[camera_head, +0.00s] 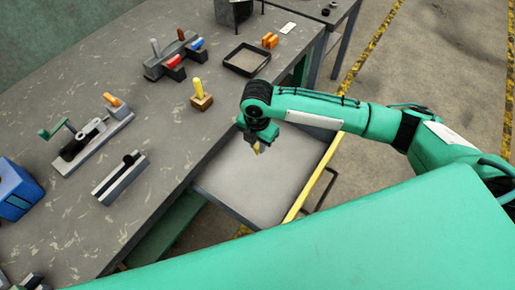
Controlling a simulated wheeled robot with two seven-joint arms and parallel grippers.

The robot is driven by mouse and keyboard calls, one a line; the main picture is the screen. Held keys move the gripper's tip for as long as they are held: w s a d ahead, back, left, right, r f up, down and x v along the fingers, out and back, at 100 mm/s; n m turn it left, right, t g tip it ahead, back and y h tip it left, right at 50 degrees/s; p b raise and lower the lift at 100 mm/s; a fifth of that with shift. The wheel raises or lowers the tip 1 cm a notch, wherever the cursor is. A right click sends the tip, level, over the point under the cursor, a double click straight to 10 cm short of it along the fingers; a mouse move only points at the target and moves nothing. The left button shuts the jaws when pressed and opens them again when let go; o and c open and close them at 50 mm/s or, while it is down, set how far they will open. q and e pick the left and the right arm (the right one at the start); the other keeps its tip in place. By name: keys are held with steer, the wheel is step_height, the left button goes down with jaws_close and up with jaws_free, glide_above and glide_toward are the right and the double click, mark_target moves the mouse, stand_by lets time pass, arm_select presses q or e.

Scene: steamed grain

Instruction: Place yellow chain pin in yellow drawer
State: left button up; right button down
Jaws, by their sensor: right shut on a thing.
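The yellow drawer (250,185) is pulled open from the bench. It has a pale grey inside and a yellow front edge, and its visible floor looks empty. My right gripper (257,147) points down over the back part of the drawer, close to the bench edge. It is shut on a small yellow piece, which looks like the yellow chain pin (257,149); only its lower end shows below the fingers. I cannot tell how high it is above the drawer floor. My left gripper is not in view.
The grey bench (130,200) holds a wooden block with an upright yellow piece (199,92), a black tray (246,60), a tool rack (173,58), a clamp-like fixture (85,140), a slotted metal block (119,178) and a blue box (17,190). The floor right of the drawer is open.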

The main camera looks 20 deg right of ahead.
mark_target(257, 146)
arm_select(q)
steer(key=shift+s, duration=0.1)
arm_select(e)
steer(key=shift+f, duration=1.8)
steer(key=shift+f, duration=0.1)
steer(key=c, duration=1.3)
jaws_free()
step_height(257, 146, up, 11)
steer(key=shift+r+b, duration=0.1)
steer(key=shift+b, duration=0.2)
steer(key=shift+r, duration=0.55)
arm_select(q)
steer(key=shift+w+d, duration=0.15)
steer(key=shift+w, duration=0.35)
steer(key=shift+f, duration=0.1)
